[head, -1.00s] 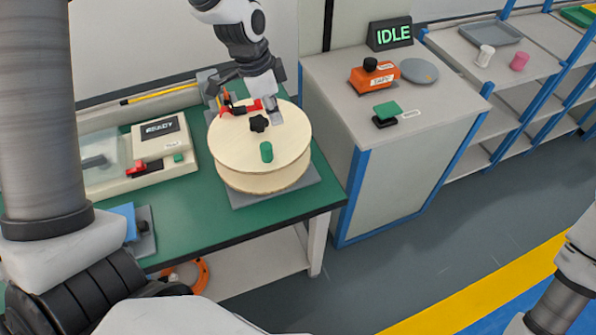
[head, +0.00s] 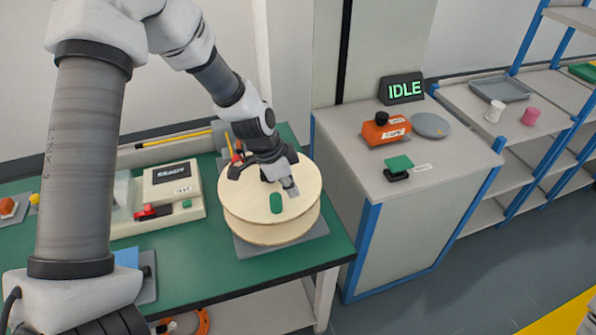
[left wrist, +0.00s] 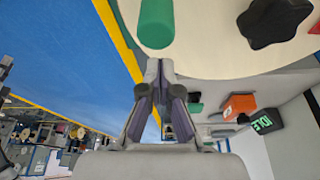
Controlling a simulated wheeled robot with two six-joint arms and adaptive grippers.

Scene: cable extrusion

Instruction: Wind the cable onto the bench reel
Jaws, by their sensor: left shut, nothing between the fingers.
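The wooden bench reel (head: 265,233) lies flat on a grey plate on the green bench (head: 215,242). A green crank handle (head: 276,203) stands up from its top disc; it also shows in the left wrist view (left wrist: 156,22). The black star knob (left wrist: 272,22) shows in the left wrist view and is hidden behind my gripper in the head view. My left gripper (head: 290,188) is shut and empty over the disc, just beside the green handle and apart from it in the wrist view. I cannot make out any cable wound on the reel. My right gripper is out of view.
A beige machine (head: 172,190) with a red lever stands left of the reel. An orange ring (head: 203,322) shows partly below the bench.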

